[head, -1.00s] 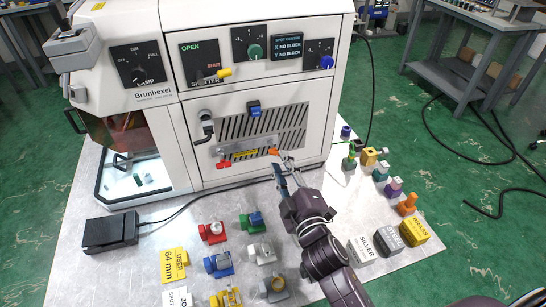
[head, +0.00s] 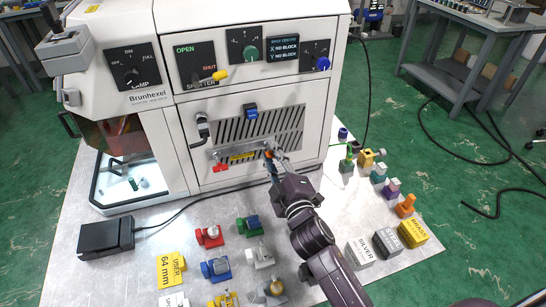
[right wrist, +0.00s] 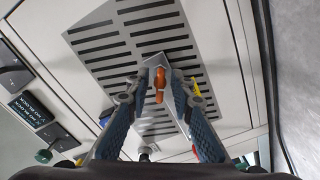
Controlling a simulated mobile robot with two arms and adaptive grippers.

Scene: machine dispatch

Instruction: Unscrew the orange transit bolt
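The orange transit bolt (head: 268,154) sits at the right end of a metal bracket (head: 225,155) on the front panel of the white machine. My right gripper (head: 273,160) is at the bolt and partly covers it in the head view. In the right wrist view the orange bolt (right wrist: 160,84) stands between the two fingers of my right gripper (right wrist: 158,88). The fingers are apart, with a gap visible on each side of the bolt. My left gripper is not in view.
The white machine (head: 180,140) has a vented panel, knobs and a blue latch (head: 250,111). A red tag (head: 220,168) hangs below the bracket. Coloured blocks and parts stand on the table (head: 150,235) on both sides of my right arm. A black pedal (head: 105,237) lies at left.

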